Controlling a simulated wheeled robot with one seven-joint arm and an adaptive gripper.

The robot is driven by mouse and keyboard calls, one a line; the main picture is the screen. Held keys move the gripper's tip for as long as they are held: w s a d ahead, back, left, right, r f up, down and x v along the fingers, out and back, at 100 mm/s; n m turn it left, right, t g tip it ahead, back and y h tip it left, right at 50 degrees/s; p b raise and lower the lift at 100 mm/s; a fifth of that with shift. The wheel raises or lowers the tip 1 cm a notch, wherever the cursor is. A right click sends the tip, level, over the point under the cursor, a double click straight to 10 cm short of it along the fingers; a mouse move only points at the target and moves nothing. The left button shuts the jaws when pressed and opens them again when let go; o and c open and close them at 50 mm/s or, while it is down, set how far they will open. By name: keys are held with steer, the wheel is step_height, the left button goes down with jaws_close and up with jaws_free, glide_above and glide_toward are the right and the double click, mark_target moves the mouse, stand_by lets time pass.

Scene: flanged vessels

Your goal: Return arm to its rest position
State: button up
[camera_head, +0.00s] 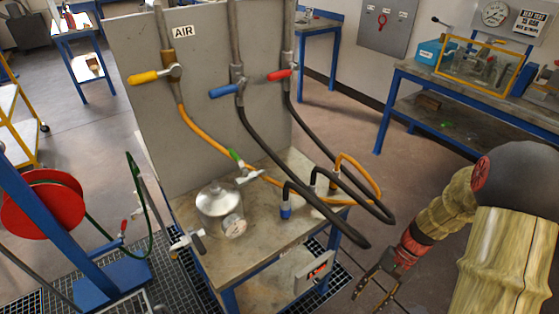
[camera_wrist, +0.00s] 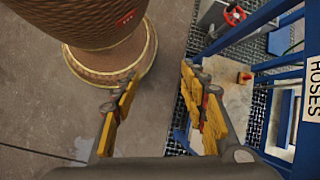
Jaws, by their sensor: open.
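My arm is at the right of the head view. My gripper (camera_head: 376,284) hangs low there, pointing down, to the right of the workbench and apart from it. In the wrist view my gripper (camera_wrist: 156,88) has its two yellow-padded fingers spread apart. Nothing is between them but bare floor. The workbench (camera_head: 190,216) has a grey back panel (camera_head: 135,60) with yellow, blue and red valve handles. A metal vessel (camera_head: 212,200) with a gauge stands upright on the bench top. Orange and black hoses (camera_head: 262,140) run from the valves down to the bench.
A red hose reel (camera_head: 42,205) on a blue stand is at the left. Another blue-framed bench (camera_head: 430,82) stands at the back right. The wrist view shows blue frame bars (camera_wrist: 245,35) and a HOSES sign (camera_wrist: 313,88) at its right. Open floor (camera_head: 360,190) lies between the benches.

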steer(key=s+a+r+n+t+h+p, duration=0.1)
steer(key=s+a+r+n+t+h, duration=0.1)
steer(key=r, duration=0.9)
steer(key=s+a+r+n+t+h+p, duration=0.1)
steer(key=s+a+r+n+t, duration=0.1)
steer(key=r, duration=1)
steer(key=s+a+r+n+t+h+p, duration=0.2)
steer(key=r+t, duration=0.3)
steer(key=r, duration=0.7)
steer(key=shift+s+a+n+t+h, duration=0.3)
steer(key=shift+s+a+n, duration=0.25)
steer(key=shift+a+n, duration=0.1)
steer(key=shift+c, duration=0.9)
